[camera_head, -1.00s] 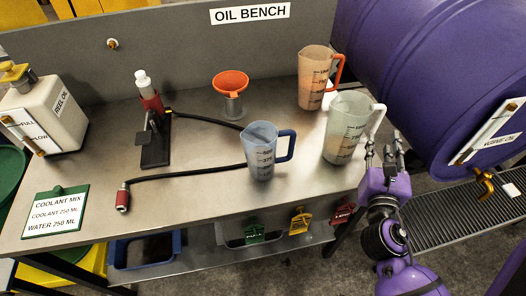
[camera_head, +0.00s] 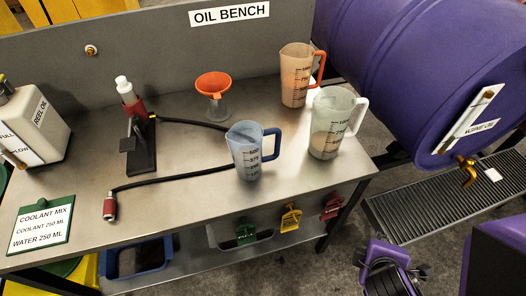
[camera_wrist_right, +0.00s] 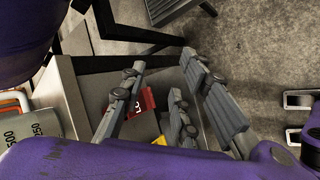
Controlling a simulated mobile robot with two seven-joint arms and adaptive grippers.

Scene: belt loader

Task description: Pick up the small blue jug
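The small blue jug (camera_head: 246,160) stands upright near the front of the steel bench, its blue handle facing right. It has dark volume marks and nothing touches it. A red tag shows behind the fingers, farther off. My left gripper is not in view.
A clear jug (camera_head: 330,135) and an orange-handled jug (camera_head: 294,85) stand right of the blue jug. An orange funnel (camera_head: 213,84), a hand pump (camera_head: 137,130) with a black hose, and a sign card (camera_head: 41,226) share the bench (camera_head: 190,215). A purple drum (camera_head: 400,80) is at right.

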